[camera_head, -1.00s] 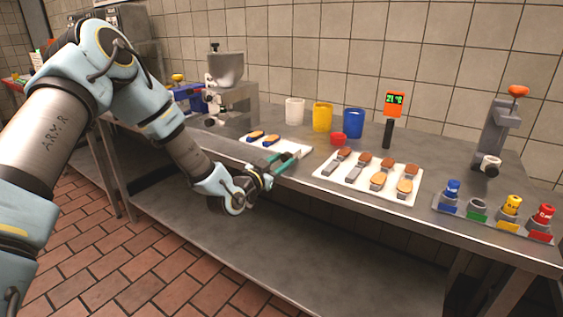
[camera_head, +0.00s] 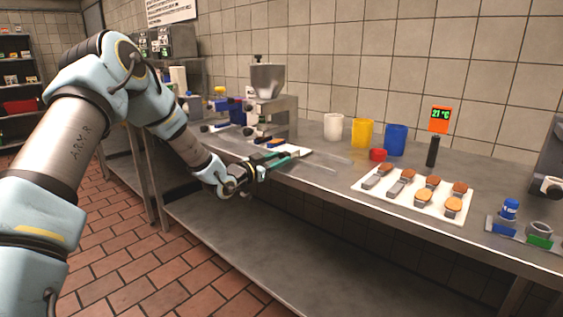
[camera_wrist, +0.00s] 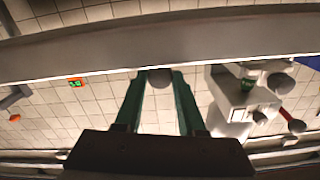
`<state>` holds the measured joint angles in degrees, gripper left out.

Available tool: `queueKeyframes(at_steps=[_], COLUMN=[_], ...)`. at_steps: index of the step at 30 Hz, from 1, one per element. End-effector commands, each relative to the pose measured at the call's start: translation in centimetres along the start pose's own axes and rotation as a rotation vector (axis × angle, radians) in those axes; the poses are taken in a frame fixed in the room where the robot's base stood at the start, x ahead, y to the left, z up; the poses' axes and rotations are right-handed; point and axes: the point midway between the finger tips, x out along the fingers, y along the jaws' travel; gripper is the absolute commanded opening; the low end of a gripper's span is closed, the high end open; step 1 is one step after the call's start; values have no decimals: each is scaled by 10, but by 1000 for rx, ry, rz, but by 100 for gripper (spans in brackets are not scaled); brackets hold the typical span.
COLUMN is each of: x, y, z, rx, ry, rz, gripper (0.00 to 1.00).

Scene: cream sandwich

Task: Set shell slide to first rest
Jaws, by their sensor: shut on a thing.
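The shell slide looks to be the white tray (camera_head: 296,150) on the counter, carrying two dark blue and orange pieces (camera_head: 276,142). It lies in front of the grey filling machine (camera_head: 271,104), its right end showing past the gripper. My gripper (camera_head: 290,160) is at the slide's front edge, teal fingers near counter height. In the wrist view, which looks upside down, the fingers (camera_wrist: 160,80) close around a round grey knob (camera_wrist: 160,77). The knob's join to the slide is hidden.
Pale streaks (camera_head: 335,163) run along the counter right of the slide. A white board (camera_head: 395,204) with several topped grey pieces lies further right.

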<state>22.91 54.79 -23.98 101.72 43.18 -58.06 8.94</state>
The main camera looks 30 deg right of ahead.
Motion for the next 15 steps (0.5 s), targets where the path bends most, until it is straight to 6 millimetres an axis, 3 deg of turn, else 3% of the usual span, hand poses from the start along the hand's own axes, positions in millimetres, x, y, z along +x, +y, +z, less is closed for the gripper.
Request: queueKeyframes(at_steps=[1,9,15], x=[0,0,0], y=[0,0,0], z=[-1,0,0], rx=[0,0,0], ry=[1,1,0], rz=[-1,0,0], gripper=[41,69,69])
